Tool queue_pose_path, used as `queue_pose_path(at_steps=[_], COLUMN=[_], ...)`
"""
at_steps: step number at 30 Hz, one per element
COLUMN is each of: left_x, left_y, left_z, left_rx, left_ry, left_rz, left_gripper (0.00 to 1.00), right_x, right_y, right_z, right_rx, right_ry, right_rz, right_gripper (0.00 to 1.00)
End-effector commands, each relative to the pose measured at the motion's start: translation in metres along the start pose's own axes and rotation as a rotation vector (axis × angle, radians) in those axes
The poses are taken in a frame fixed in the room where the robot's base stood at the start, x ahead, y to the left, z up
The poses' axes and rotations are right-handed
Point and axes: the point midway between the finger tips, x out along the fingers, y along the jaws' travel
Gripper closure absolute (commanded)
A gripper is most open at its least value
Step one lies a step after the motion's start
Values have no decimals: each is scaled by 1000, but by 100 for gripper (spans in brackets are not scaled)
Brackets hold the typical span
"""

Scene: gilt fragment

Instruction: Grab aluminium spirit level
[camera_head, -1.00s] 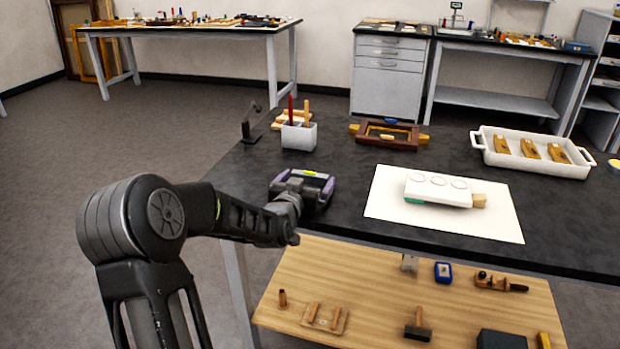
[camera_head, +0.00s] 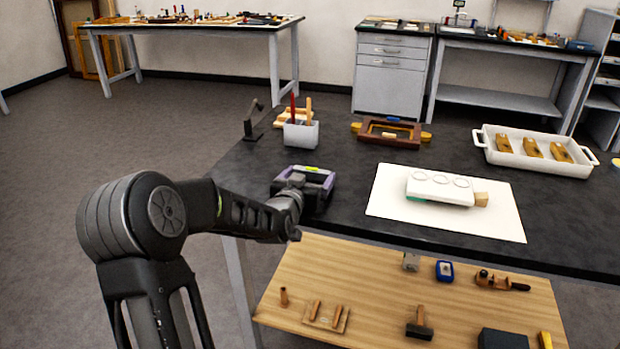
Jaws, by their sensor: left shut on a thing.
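My left gripper (camera_head: 306,186), dark with purple parts, is at the left front edge of the black workbench top. It is shut on the aluminium spirit level (camera_head: 312,169), of which only a small part with a yellow-green patch shows at the far side of the fingers. The gripper and arm hide the rest of it. I cannot tell whether the level touches the bench top. My right gripper is not in view.
Behind the gripper stands a white pot (camera_head: 301,135) with upright tools. A brown wooden frame (camera_head: 392,132) lies further back. To the right are a white sheet (camera_head: 385,205) bearing a white block (camera_head: 440,188), and a white tray (camera_head: 498,157). A wooden lower shelf (camera_head: 370,290) holds several tools.

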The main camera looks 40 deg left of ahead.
Motion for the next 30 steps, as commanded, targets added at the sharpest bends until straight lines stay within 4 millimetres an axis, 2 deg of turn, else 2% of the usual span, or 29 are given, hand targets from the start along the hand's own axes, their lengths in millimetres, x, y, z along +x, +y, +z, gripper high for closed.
queue_pose_path(at_steps=[12, 15, 19, 30], left_x=[-11, -13, -14, -14], left_y=[0, 0, 0, 0], left_z=[-74, -86, -93, -93], left_rx=[1, 0, 0, 0], left_ry=[5, 3, 0, 0], left_rz=[0, 0, 0, 0], left_gripper=[50, 50, 50, 50], right_x=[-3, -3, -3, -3], right_y=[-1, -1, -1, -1], right_z=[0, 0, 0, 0], right_rx=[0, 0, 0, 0], right_ry=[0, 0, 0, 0], right_rz=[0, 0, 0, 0], right_gripper=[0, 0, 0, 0])
